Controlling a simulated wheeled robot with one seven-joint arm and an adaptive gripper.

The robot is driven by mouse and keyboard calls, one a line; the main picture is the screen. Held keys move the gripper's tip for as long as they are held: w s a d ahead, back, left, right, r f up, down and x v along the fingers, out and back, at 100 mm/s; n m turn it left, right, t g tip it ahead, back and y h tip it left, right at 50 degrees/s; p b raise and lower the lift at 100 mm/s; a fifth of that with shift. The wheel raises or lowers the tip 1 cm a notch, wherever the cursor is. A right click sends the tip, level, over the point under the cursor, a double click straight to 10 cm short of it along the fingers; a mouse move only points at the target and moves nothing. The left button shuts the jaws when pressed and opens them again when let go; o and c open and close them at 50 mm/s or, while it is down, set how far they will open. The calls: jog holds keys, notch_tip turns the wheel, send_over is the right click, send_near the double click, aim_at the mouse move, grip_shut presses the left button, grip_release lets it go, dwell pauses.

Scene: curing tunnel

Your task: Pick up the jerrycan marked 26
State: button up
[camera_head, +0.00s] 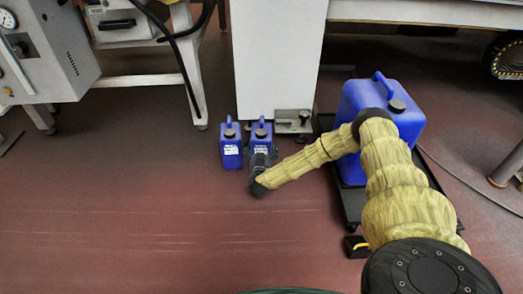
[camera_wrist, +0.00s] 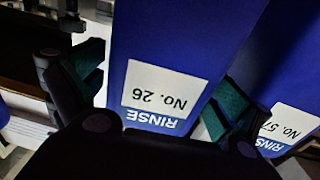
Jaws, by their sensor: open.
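The jerrycan marked 26 (camera_wrist: 165,85) is blue, with a white RINSE label that appears upside down in the wrist view. In the head view it is the right one of two small blue jerrycans (camera_head: 262,131), upright on the floor. My gripper (camera_wrist: 155,98) is open, with one finger on each side of this can. A narrow gap shows by the left finger; the right finger is between the two cans, and I cannot tell if it touches. In the head view my gripper (camera_head: 260,164) covers the can's lower front.
A similar blue jerrycan marked 57 (camera_wrist: 285,75) stands close beside it, on the left in the head view (camera_head: 231,146). A white cabinet (camera_head: 278,55) is right behind both. A large blue jerrycan (camera_head: 362,97) sits on a black trolley at right. The floor at left is clear.

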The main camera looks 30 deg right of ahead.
jog(key=shift+b+x, duration=0.45)
jog(key=shift+x, duration=0.7)
jog(key=shift+r, duration=0.1)
jog(key=c, duration=1.6)
